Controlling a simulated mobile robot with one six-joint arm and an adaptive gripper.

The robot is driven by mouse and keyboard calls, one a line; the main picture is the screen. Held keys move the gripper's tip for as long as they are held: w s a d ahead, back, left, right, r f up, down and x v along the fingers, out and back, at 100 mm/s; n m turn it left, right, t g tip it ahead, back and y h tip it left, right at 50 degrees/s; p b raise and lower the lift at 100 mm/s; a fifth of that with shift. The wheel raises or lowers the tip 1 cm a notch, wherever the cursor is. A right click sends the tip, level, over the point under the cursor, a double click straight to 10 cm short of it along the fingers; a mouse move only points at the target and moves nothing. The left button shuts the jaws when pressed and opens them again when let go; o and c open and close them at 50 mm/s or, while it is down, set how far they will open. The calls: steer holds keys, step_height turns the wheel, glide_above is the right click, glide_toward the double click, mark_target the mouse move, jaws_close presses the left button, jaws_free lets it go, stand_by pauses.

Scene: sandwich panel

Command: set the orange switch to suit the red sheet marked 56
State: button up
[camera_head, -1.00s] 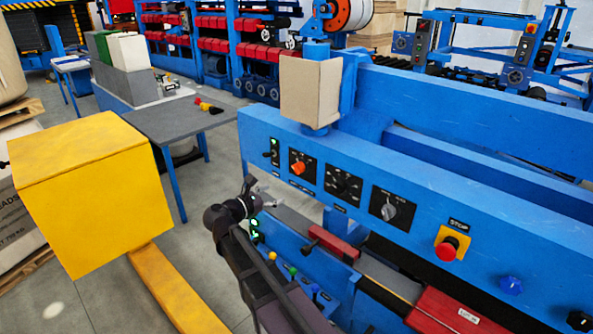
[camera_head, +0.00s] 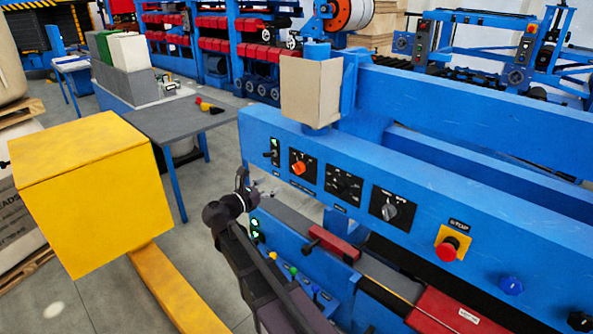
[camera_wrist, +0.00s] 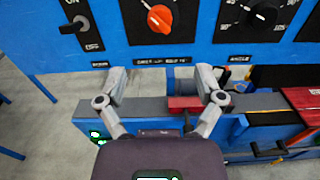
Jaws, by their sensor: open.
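The orange switch (camera_head: 299,168) is a rotary knob on a black plate on the blue panel beam. It also shows in the wrist view (camera_wrist: 160,18), tilted, with its scale too small to read surely. My gripper (camera_head: 262,191) is in front of the panel, below and left of the orange switch. In the wrist view my gripper (camera_wrist: 167,74) has its two fingers spread, empty, just below the knob's plate and apart from it. A red sheet with a white label (camera_head: 469,316) lies at the lower right of the head view; its mark is too small to read.
A toggle (camera_wrist: 75,26) is left of the orange switch, and a black dial (camera_wrist: 263,14) is right of it. A grey knob (camera_head: 389,211), red stop button (camera_head: 447,249) and blue knob (camera_head: 511,285) follow along the beam. A yellow box (camera_head: 90,190) stands left.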

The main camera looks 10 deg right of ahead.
mark_target(295, 170)
steer(key=x, duration=1.1)
steer(key=shift+w+d, duration=0.25)
steer(key=shift+d, duration=0.05)
steer(key=c, duration=1.2)
